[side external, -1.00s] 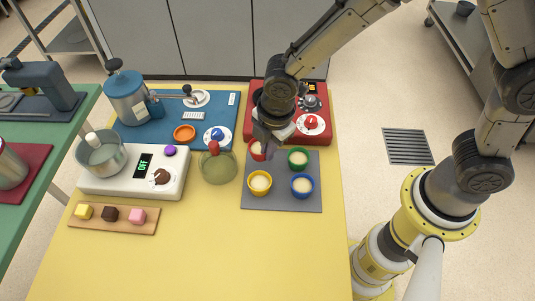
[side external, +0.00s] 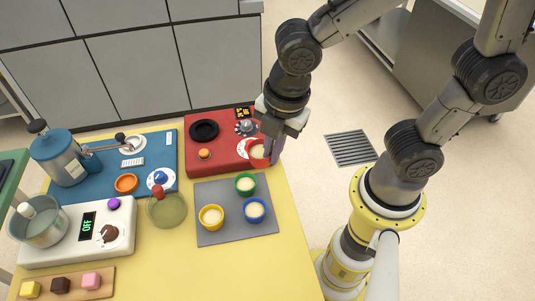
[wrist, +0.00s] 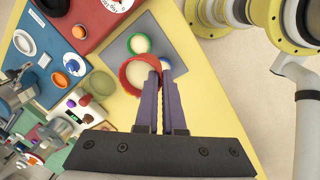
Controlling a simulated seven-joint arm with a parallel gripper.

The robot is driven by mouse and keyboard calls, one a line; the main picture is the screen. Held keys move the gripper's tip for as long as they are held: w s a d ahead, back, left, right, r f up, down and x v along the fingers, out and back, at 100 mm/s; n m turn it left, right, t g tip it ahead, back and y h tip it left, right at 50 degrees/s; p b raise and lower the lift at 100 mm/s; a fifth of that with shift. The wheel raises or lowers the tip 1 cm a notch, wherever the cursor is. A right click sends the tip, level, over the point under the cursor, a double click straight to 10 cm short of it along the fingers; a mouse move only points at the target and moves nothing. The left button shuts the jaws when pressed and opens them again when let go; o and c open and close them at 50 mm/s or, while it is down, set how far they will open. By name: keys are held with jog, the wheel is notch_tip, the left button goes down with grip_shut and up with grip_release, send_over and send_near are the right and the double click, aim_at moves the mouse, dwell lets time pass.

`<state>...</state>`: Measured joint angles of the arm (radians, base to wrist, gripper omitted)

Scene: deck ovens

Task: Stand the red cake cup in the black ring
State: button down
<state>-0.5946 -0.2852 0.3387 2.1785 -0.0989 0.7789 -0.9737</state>
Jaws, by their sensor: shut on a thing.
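The red cake cup (side external: 258,156), with pale filling, is between the fingers of my gripper (side external: 270,146). My gripper is shut on its rim and holds it above the right part of the red base (side external: 222,163). In the wrist view the red cup (wrist: 127,78) shows at the fingertips (wrist: 160,72), its right side partly covered by them. The black ring (side external: 204,130) lies on the back left of the red base, left of the cup, with nothing in it. It is also at the top left edge of the wrist view (wrist: 55,6).
Green (side external: 245,184), blue (side external: 255,210) and yellow (side external: 211,217) cups stand on the grey mat (side external: 223,235).

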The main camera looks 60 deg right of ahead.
jog(key=w+a+r+m, duration=0.1)
jog(key=w+a+r, duration=0.1)
jog(key=w, duration=0.7)
jog(key=m, duration=0.4)
send_over(207, 135)
notch_tip(207, 135, down, 5)
jog(key=shift+d+f, duration=0.25)
jog(key=shift+d, duration=0.1)
jog(key=shift+f, duration=2.65)
jog(key=shift+f, duration=0.55)
jog(key=c, duration=1.3)
grip_release()
jog(key=shift+r, duration=0.1)
